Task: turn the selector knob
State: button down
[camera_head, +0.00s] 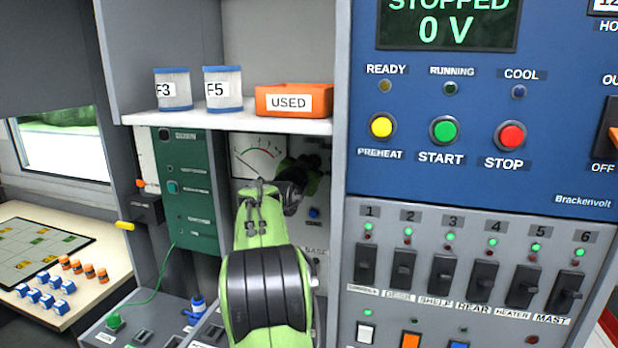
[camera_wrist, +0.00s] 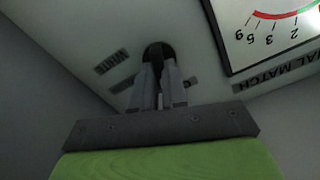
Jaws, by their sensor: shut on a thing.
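The selector knob (camera_wrist: 158,48) is a dark round knob on a pale grey panel, at the top middle of the wrist view. My gripper (camera_wrist: 159,72) is shut on it, with its two grey fingers close together at the knob. The fingertips cover part of the knob, so which way it points is hidden. Small dark labels lie around it, partly covered and hard to read. In the head view my green arm reaches to the meter panel, and my wrist hides the knob there.
An analog meter (camera_head: 258,156) sits beside the knob, under a shelf (camera_head: 230,121) with two tins and an orange box (camera_head: 293,100). The blue generator panel (camera_head: 480,130) stands at right above black switches (camera_head: 445,275). A green panel (camera_head: 185,190) is at left.

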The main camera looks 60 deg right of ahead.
jog(key=m+b, duration=0.3)
jog(key=m, duration=0.3)
jog(key=m+b, duration=0.3)
jog(key=m, duration=0.4)
jog(key=f+m+b, duration=0.1)
jog(key=m+b, duration=0.2)
jog(key=m, duration=0.3)
jog(key=shift+s+d+m+b, duration=0.1)
jog(key=shift+s+m+b, duration=0.05)
jog(key=shift+m+b, duration=0.2)
dwell(0.3)
jog(key=c, duration=1.2)
grip_release()
jog(key=shift+r, duration=0.1)
jog(key=shift+o, duration=0.2)
jog(key=s+a+b, duration=0.2)
jog(key=a+b, duration=0.3)
jog(key=a, duration=1)
jog(key=shift+s+a, duration=0.2)
jog(key=shift+a, duration=0.15)
